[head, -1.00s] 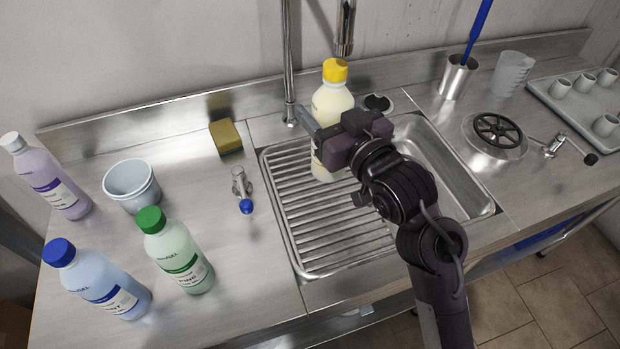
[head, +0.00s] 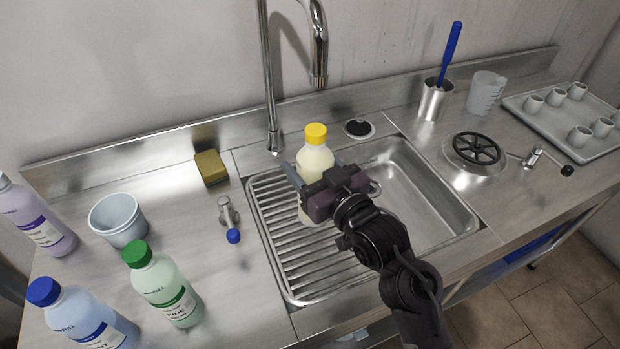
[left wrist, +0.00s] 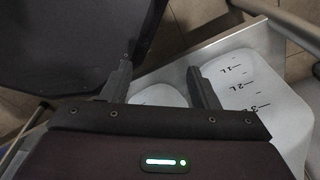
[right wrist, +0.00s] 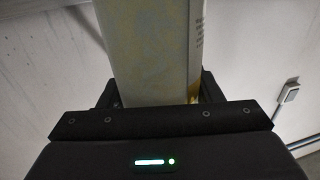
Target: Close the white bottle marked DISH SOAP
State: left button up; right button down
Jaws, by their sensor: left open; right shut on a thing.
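A pale cream bottle with a yellow cap (head: 315,160) is upright over the ribbed drainboard. The yellow cap sits on its neck. Its label is hidden, so I cannot read DISH SOAP on it. My right gripper (head: 308,190) is shut on this bottle's body from the right side. In the right wrist view the bottle (right wrist: 155,45) fills the space between the fingers. I cannot tell whether its base touches the drainboard. My left gripper (left wrist: 160,85) is open and empty in the left wrist view, above white containers; it is outside the head view.
Purple (head: 38,220), blue-capped (head: 85,318) and green-capped (head: 163,288) bottles stand at left by a white tub (head: 118,222). A graduated white container (left wrist: 250,95) lies below my left gripper.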

jog(key=shift+r, duration=0.1)
jog(key=shift+f, duration=0.4)
notch_tip(320, 180, down, 3)
jog(key=shift+r, duration=0.1)
pick_arm(q)
jog(key=shift+s, duration=0.75)
jog(key=shift+f, duration=0.1)
pick_arm(e)
jog(key=shift+f, duration=0.6)
pick_arm(q)
jog(key=shift+w, duration=0.1)
pick_arm(e)
jog(key=shift+c, duration=2.1)
grip_release()
jog(key=shift+f, duration=0.1)
